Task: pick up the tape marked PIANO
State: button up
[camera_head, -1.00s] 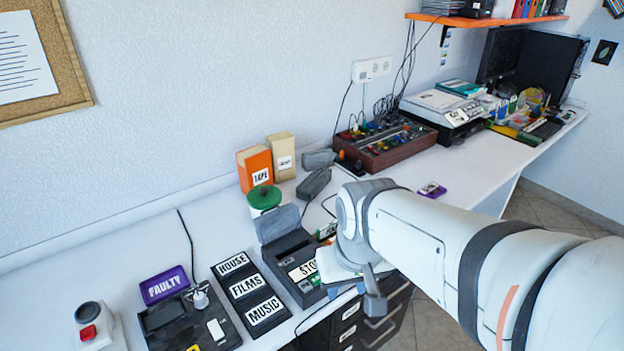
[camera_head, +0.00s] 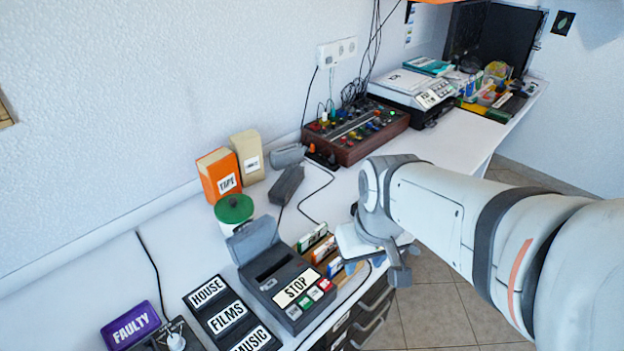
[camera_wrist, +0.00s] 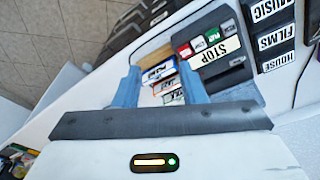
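Three small cassette tapes stand in a row beside the grey deck (camera_head: 285,285) with the STOP label. In the head view they are a green tape (camera_head: 312,237), an orange tape (camera_head: 323,250) and a blue tape (camera_head: 335,267). The wrist view shows the blue tape (camera_wrist: 158,72), the orange tape (camera_wrist: 167,87) and the green tape (camera_wrist: 174,99) with white labels. I cannot read for certain which says PIANO. My gripper (camera_wrist: 158,67) is open, its two blue fingers on either side of the row. Nothing appears gripped. My wrist partly covers this area in the head view.
The deck has a raised grey lid and coloured buttons. Black HOUSE, FILMS and MUSIC slots (camera_head: 226,317) and a purple FAULTY box (camera_head: 131,326) lie left. A green-lidded jar (camera_head: 234,210) and orange box (camera_head: 219,176) stand behind. Drawers (camera_head: 372,315) sit below the front edge.

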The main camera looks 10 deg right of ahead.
jog(key=w+f+n+g+p, duration=0.1)
jog(key=w+n+p, duration=0.3)
jog(key=w+n, duration=0.55)
jog(key=n+g+p, duration=0.1)
jog(key=n+p, duration=0.2)
jog(key=n, duration=1)
send_near(335, 267)
jog(key=w+d, duration=0.2)
jog(key=shift+d+f+n, duration=0.15)
jog(key=shift+n, duration=0.5)
jog(key=shift+w+f+p, duration=0.15)
jog(key=shift+f+p, duration=0.05)
jog(key=shift+f, duration=1.7)
jog(key=shift+w+f+p, duration=0.15)
jog(key=shift+f, duration=1.75)
jog(key=shift+c, duration=0.5)
grip_shut()
